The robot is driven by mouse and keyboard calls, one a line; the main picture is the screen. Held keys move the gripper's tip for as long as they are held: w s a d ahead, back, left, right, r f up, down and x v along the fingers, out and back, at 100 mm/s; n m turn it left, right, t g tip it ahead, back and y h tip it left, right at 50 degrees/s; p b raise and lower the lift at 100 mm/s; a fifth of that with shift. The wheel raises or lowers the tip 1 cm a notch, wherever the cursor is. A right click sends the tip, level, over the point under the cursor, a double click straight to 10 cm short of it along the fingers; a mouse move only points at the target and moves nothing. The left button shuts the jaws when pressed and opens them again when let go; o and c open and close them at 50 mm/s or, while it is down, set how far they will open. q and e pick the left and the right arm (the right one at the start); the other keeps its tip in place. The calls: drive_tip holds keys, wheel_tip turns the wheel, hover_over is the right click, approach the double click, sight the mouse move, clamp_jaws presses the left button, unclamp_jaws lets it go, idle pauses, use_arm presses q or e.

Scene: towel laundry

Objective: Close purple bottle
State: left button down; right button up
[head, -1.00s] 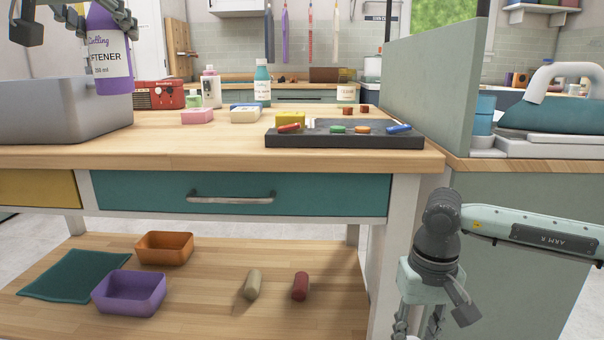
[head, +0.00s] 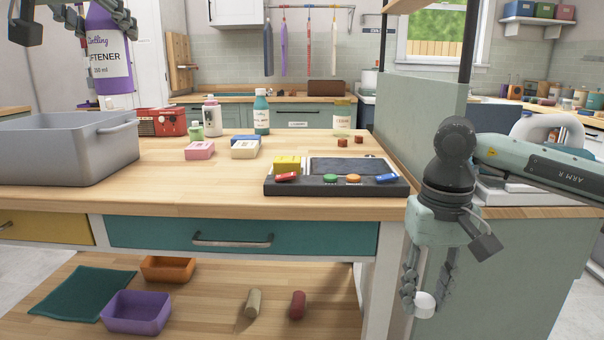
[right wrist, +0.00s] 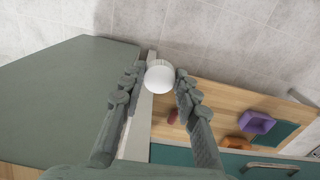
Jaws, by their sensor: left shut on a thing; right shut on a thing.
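The purple softener bottle (head: 108,55) hangs upright at the top left of the head view, behind the grey basin's far edge. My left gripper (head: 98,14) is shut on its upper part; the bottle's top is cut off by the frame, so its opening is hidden. A small white round cap (head: 424,304) is between the fingertips of my right gripper (head: 425,290), low at the right, beyond the table's right end. The cap also shows in the right wrist view (right wrist: 159,77), pinched between both fingers. Cap and bottle are far apart.
A grey basin (head: 60,150) stands on the table's left. A dark tray (head: 335,188) with coloured pieces sits front right. A green partition (head: 420,120) rises behind my right arm. Soap bars and small bottles stand mid-table; the front middle is clear.

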idle(0.4)
use_arm(q)
drive_tip(key=s+d+f+m+g+h, duration=0.2)
drive_tip(key=s+d+f+m+h, duration=0.2)
drive_tip(key=d+f, duration=0.5)
drive_tip(key=s+d+f+m+g+h, duration=0.2)
drive_tip(key=d+f, duration=0.7)
drive_tip(key=f, duration=1)
drive_tip(key=s+d+f+m+g+h, duration=0.1)
drive_tip(key=s+d+f+m+h, duration=0.5)
drive_tip(key=d+f, duration=0.4)
wheel_tip(320, 180, down, 4)
drive_tip(key=shift+s+f+m+g+h, duration=0.1)
drive_tip(key=shift+s+m+g+h, duration=0.25)
drive_tip(key=shift+s, duration=0.3)
use_arm(e)
drive_tip(key=a+r+m, duration=0.5)
drive_tip(key=a, duration=0.5)
drive_tip(key=a+r+m, duration=0.5)
drive_tip(key=a+r, duration=0.1)
drive_tip(key=a, duration=0.4)
drive_tip(key=shift+a+m, duration=0.15)
drive_tip(key=shift+m, duration=0.15)
drive_tip(key=shift+s, duration=0.1)
drive_tip(key=shift+f, duration=1.95)
